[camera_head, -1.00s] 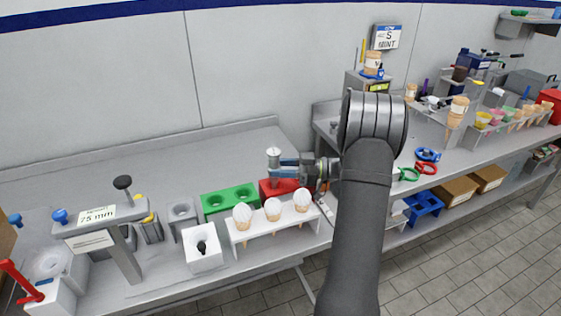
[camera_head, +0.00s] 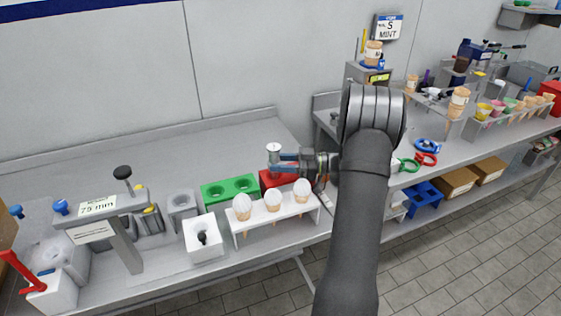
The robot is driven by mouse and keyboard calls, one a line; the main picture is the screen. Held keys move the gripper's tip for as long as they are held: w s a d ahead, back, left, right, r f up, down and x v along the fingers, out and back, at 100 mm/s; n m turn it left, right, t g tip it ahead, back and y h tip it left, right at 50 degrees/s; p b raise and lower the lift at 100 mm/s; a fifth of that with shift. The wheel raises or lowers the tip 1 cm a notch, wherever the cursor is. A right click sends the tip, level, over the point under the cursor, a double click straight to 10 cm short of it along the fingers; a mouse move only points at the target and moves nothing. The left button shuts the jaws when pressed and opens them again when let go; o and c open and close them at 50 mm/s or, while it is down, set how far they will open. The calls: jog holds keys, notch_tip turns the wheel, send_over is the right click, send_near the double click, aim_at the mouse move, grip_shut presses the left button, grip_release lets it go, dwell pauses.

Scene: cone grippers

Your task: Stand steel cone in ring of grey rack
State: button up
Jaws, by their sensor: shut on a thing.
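My gripper (camera_head: 281,160) is shut on the steel cone (camera_head: 273,148), a pale metal piece with a wide round top. It holds the cone upright over the red rack (camera_head: 270,181), whose holes are mostly hidden. I cannot tell whether the cone's tip is clear of that rack. The grey rack (camera_head: 183,208), a small block with a ring opening on top, stands to the left, beyond the green rack (camera_head: 230,189). Its ring looks empty.
A white stand (camera_head: 276,218) with several filled cones is in front of the coloured racks. A 75 mm gauge post (camera_head: 122,250) stands further left. The counter behind is clear.

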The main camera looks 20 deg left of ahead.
jog(key=shift+f, duration=0.85)
jog(key=o, duration=1.3)
jog(key=shift+c, duration=0.2)
jog(key=shift+f, duration=0.1)
jog(key=v, duration=1.7)
jog(key=shift+d, duration=0.2)
jog(key=x, duration=1.7)
jog(key=shift+a, duration=0.25)
jog(key=shift+r, duration=0.2)
jog(key=shift+d, duration=0.1)
